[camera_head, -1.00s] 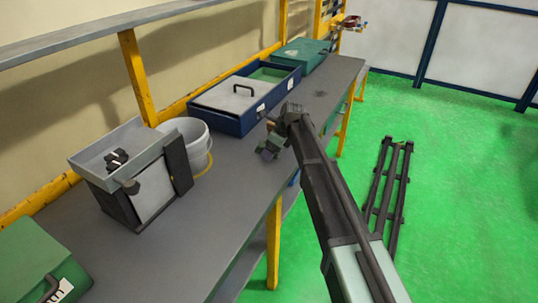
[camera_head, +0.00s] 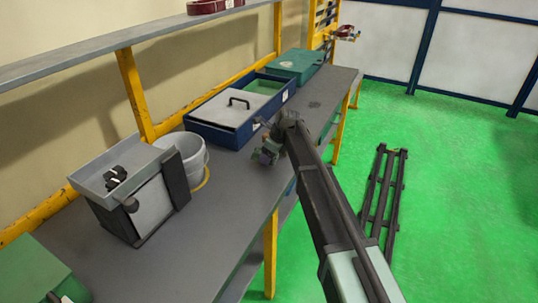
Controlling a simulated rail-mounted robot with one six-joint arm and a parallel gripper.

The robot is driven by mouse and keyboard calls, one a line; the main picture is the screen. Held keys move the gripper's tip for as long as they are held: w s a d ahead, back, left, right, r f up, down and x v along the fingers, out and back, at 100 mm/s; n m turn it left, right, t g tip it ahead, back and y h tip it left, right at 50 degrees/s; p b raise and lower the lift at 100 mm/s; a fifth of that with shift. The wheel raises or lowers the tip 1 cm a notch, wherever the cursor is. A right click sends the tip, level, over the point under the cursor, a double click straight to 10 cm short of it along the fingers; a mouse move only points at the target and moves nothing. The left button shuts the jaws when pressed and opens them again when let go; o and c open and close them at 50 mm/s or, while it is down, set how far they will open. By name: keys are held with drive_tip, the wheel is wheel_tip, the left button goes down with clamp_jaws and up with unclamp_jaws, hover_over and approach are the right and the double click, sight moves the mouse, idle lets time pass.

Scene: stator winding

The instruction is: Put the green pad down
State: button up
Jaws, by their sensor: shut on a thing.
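My gripper (camera_head: 270,149) is at the end of my dark arm, over the workbench beside the blue box. It is shut on a small grey-green thing, which I take to be the green pad (camera_head: 265,157). The pad is small in the picture, and the fingers and arm end partly hide it. I cannot tell whether it touches the bench top.
The grey workbench (camera_head: 225,210) has bare room in front of the bucket (camera_head: 193,156). A blue box (camera_head: 215,133) with a grey handled lid and a green case (camera_head: 294,64) stand behind. A grey tray unit (camera_head: 130,195) stands left. A dark rack (camera_head: 385,190) lies on the floor.

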wheel_tip(320, 180, up, 17)
drive_tip(key=p, duration=1.5)
drive_tip(key=shift+p, duration=0.3)
